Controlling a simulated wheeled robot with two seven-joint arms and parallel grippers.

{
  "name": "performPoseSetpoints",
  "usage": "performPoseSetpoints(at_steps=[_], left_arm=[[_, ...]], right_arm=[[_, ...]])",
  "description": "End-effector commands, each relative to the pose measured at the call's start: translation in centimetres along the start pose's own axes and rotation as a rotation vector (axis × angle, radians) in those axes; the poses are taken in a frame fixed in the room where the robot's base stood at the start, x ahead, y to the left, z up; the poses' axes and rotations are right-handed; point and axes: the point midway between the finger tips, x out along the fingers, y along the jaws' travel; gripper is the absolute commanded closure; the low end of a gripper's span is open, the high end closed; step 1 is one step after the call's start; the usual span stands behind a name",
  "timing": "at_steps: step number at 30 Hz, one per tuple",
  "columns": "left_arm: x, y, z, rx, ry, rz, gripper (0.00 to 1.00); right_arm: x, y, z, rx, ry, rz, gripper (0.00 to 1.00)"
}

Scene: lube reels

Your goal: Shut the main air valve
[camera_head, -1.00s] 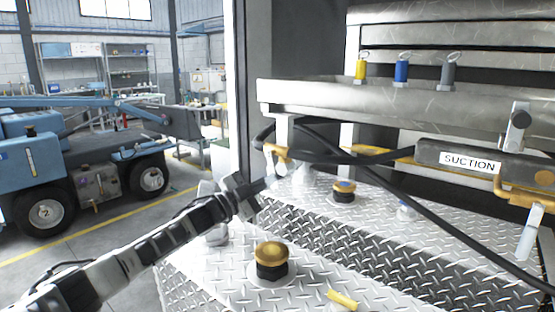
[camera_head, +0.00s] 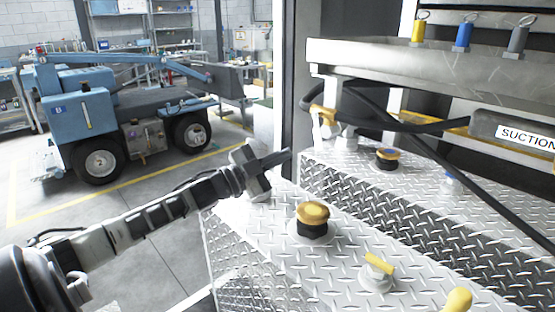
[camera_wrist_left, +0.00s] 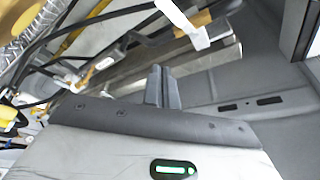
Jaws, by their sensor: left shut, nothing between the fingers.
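My left gripper (camera_head: 283,157) is shut and empty, above the far-left part of the diamond-plate deck (camera_head: 245,222). Its fingers (camera_wrist_left: 163,88) stand together in the left wrist view, with nothing between them. A small valve with a yellow lever (camera_head: 379,263) sits on the deck, apart from the gripper. A yellow-handled fitting (camera_head: 323,115) hangs by the hoses, just right of and above the fingertips in the picture. I cannot tell for sure which is the main air valve, since no label for it is readable. My right gripper is not in view.
A yellow-capped black fitting (camera_head: 313,215) stands on the deck near the gripper. Another cap (camera_head: 388,158) stands on the rear step. Black hoses run past the SUCTION sign (camera_head: 527,139). A yellow knob (camera_head: 457,300) shows at the bottom edge. A blue truck (camera_head: 120,110) stands behind left.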

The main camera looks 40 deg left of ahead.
Motion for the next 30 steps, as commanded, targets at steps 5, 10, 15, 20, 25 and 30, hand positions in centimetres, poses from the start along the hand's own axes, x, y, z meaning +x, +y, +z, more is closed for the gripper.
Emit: performPoseSetpoints(at_steps=[5,10,15,20,25,30], left_arm=[[-0.1,0.4,-0.4,0.026,-0.026,0.005,1.00],[1.6,2.2,-2.0,0.185,-0.180,0.020,1.00],[1.9,3.2,-4.1,0.384,-0.370,0.032,1.00],[1.3,3.2,-5.4,0.495,-0.489,0.037,1.00],[1.5,3.0,-5.4,0.525,-0.528,0.036,1.00],[3.5,2.6,-4.4,0.525,-0.527,0.035,1.00]], right_arm=[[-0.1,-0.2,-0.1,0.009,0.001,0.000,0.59],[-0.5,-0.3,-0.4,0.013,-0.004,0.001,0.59],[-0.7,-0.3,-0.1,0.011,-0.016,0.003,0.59],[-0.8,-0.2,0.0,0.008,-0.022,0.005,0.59],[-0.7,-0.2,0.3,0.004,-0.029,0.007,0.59],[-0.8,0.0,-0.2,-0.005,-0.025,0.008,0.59]])
